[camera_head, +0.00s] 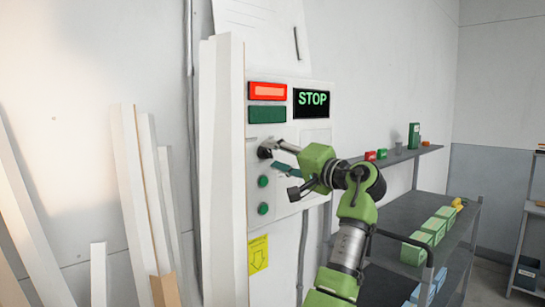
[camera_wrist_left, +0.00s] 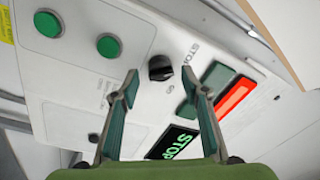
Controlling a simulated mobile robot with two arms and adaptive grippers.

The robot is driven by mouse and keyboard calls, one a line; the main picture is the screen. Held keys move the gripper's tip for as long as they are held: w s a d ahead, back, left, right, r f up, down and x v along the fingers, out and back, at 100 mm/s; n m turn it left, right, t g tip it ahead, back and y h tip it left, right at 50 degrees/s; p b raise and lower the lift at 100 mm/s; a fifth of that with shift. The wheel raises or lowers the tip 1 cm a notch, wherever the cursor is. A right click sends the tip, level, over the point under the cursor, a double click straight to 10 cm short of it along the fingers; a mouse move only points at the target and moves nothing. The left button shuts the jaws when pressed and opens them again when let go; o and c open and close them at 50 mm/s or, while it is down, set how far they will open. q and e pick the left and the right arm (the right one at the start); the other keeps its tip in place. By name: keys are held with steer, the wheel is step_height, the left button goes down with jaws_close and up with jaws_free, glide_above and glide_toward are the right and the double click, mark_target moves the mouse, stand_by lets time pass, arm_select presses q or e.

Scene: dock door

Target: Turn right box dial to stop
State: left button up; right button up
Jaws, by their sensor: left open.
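The box (camera_head: 318,165) is a pale panel on the wall, with a black display (camera_head: 312,102) reading STOP in green. A red lamp (camera_head: 267,91) glows above a dark green lamp (camera_head: 267,114). The black dial (camera_wrist_left: 160,68) shows in the wrist view, just ahead of and between the fingertips. Small lettering is printed beside it. In the head view the dial (camera_head: 264,152) is partly hidden by my gripper. My left gripper (camera_wrist_left: 158,80) is open, its two fingers apart; it reaches to the panel in the head view (camera_head: 277,159). Contact with the dial cannot be told.
Two green buttons (camera_wrist_left: 109,45) are on the same panel. White boards (camera_head: 222,165) stand close at its left, and more planks (camera_head: 140,190) lean further left. A shelf cart (camera_head: 405,205) with green boxes (camera_head: 433,231) stands at the right. A yellow arrow label (camera_head: 257,254) is below.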

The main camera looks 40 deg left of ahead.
arm_select(q)
steer(key=d+f, duration=0.1)
steer(key=d, duration=0.9)
steer(key=shift+s+d, duration=0.25)
steer(key=shift+s, duration=0.2)
